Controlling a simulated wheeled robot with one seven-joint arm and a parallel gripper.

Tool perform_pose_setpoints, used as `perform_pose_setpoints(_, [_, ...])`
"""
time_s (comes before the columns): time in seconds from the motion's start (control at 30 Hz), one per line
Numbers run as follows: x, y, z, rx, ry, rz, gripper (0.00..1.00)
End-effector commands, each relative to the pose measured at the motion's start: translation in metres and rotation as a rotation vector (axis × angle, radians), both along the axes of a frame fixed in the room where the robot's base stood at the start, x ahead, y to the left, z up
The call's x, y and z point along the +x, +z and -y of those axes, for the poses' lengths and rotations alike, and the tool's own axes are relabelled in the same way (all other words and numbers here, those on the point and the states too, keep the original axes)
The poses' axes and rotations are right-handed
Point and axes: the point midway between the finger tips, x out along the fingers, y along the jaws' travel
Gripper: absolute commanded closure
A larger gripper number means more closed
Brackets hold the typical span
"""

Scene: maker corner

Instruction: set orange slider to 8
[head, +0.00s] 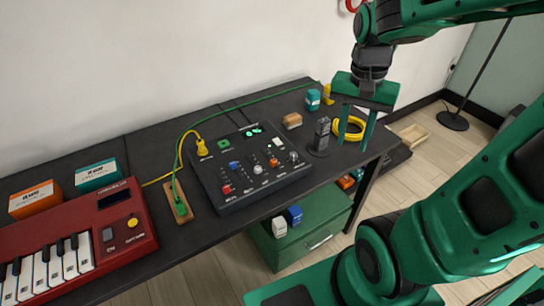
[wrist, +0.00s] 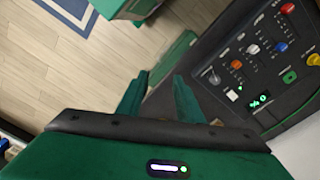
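A dark control panel (head: 232,201) sits on the black bench, with red, blue, white and orange slider caps on its top. The orange slider (head: 273,162) is right of the white cap, near a grey lever. In the wrist view the panel is at the right, and the orange slider (wrist: 237,64) shows beside the white cap. Its scale reading is too small to tell. My gripper (head: 356,138) is open and empty, right of the panel and apart from the slider. In the wrist view its fingers (wrist: 158,80) are spread, with the floor showing beyond.
A black handheld radio (head: 322,137) and a yellow cable coil (head: 348,128) are near my gripper. A tan block (head: 292,121) and a teal container (head: 313,99) stand behind the panel. A red keyboard (head: 88,245) is at left. Green and yellow cables cross the bench.

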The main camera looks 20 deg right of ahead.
Motion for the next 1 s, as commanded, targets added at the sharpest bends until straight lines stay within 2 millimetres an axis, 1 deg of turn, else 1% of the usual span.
perform_pose_setpoints(0.03, [0.020, -0.003, -0.011, -0.004, -0.044, -0.002, 0.67])
perform_pose_setpoints(0.1, [0.046, -0.007, -0.027, -0.007, -0.125, 0.004, 0.67])
perform_pose_setpoints(0.17, [0.067, -0.011, -0.044, -0.005, -0.193, 0.010, 0.67])
perform_pose_setpoints(0.2, [0.081, -0.015, -0.055, -0.003, -0.240, 0.015, 0.67])
perform_pose_setpoints(0.3, [0.109, -0.024, -0.085, 0.011, -0.342, 0.020, 0.67])
perform_pose_setpoints(0.4, [0.129, -0.033, -0.110, 0.026, -0.428, 0.021, 0.67])
perform_pose_setpoints(0.5, [0.141, -0.039, -0.129, 0.038, -0.488, 0.021, 0.67])
perform_pose_setpoints(0.6, [0.147, -0.042, -0.139, 0.045, -0.521, 0.022, 0.67])
perform_pose_setpoints(0.77, [0.149, -0.051, -0.141, 0.047, -0.533, 0.020, 0.67])
perform_pose_setpoints(0.87, [0.148, -0.065, -0.141, 0.046, -0.532, 0.017, 0.67])
perform_pose_setpoints(1.0, [0.147, -0.090, -0.140, 0.045, -0.532, 0.016, 0.67])
